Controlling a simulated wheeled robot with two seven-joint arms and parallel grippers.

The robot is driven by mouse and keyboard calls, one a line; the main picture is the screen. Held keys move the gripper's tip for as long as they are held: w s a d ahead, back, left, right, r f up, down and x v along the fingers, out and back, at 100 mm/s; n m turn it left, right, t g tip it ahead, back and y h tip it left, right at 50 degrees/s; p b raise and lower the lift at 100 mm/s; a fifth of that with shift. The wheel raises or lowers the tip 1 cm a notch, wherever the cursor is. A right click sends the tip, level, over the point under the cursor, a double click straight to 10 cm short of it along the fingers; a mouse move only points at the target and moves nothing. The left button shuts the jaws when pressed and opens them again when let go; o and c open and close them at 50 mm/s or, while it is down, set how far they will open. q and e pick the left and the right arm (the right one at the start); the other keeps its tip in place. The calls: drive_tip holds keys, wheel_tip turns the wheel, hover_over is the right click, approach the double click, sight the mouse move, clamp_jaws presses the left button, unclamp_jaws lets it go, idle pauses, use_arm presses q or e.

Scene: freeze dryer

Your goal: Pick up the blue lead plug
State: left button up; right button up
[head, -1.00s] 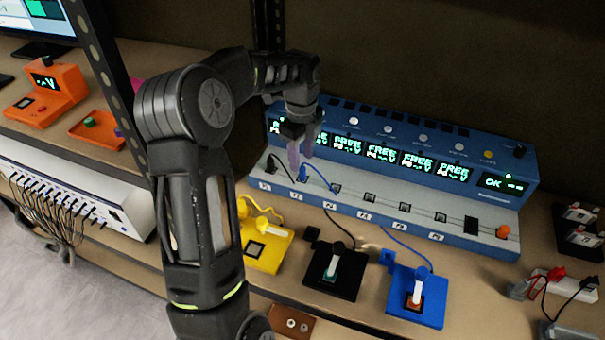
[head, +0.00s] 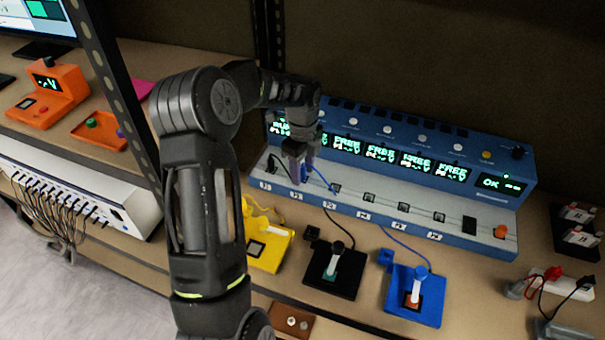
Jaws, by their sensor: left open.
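The blue lead plug (head: 306,173) stands upright in a socket near the left end of the long blue and grey device (head: 480,206). A thin blue lead curves from it to the right. My left gripper (head: 298,168) is open, pointing down at the plug, with its fingers low over the socket row. The fingers hide part of the plug, and I cannot tell whether they touch it. My right gripper is not in view.
A black plug (head: 271,163) sits in the socket to the left. In front stand a yellow tile (head: 268,258), a black tile (head: 319,278) and a blue tile (head: 428,312) with leads. A shelf post (head: 112,90) rises at the left.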

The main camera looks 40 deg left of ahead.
sight(303, 168)
use_arm(q)
clamp_jaws()
idle(0.3)
idle(0.4)
drive_tip(key=shift+r, duration=0.55)
wheel_tip(303, 168, up, 9)
drive_tip(key=shift+b, duration=0.6)
drive_tip(key=shift+f, duration=0.1)
drive_tip(key=shift+f, duration=0.55)
